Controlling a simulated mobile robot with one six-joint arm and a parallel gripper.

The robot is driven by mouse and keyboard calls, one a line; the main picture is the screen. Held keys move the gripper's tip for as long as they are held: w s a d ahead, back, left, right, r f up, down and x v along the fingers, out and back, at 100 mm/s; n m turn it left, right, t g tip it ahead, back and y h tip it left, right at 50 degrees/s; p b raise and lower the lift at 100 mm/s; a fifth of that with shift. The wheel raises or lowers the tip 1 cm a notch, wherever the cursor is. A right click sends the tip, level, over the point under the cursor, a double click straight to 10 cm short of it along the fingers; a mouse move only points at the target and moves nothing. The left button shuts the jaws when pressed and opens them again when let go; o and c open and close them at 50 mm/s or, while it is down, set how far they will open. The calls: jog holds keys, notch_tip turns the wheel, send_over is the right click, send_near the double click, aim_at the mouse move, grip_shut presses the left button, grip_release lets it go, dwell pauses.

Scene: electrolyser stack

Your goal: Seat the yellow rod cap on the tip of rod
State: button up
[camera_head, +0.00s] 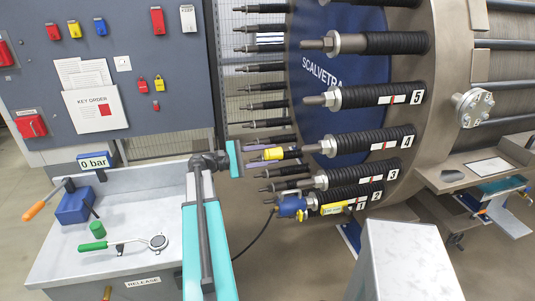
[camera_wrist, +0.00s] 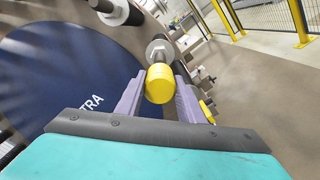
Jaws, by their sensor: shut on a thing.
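The yellow rod cap (camera_head: 273,154) is held between the purple fingers of my gripper (camera_head: 259,154). In the wrist view the cap (camera_wrist: 160,84) sits between the two fingertips (camera_wrist: 159,92), its far end toward a rod with a grey nut (camera_wrist: 159,50). In the head view the cap is roughly in line with the rod labelled 4 (camera_head: 365,142), left of its bare threaded tip (camera_head: 309,149). I cannot tell whether the cap touches the tip or is around it.
Rods 5 (camera_head: 375,94) and 3 (camera_head: 350,174) lie close above and below. A blue device with a yellow label (camera_head: 292,206) is on a lower rod. A grey bench (camera_head: 60,265) with tools stands left. A grey box (camera_head: 405,265) stands in front.

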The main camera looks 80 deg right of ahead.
aim_at(281, 153)
jog(key=shift+x, duration=2.45)
jog(key=x, duration=0.7)
dwell(4.1)
jog(key=shift+s, duration=0.1)
jog(key=o, duration=1.3)
jog(key=shift+c, duration=0.2)
jog(key=shift+f+b, duration=0.1)
jog(key=shift+b, duration=0.25)
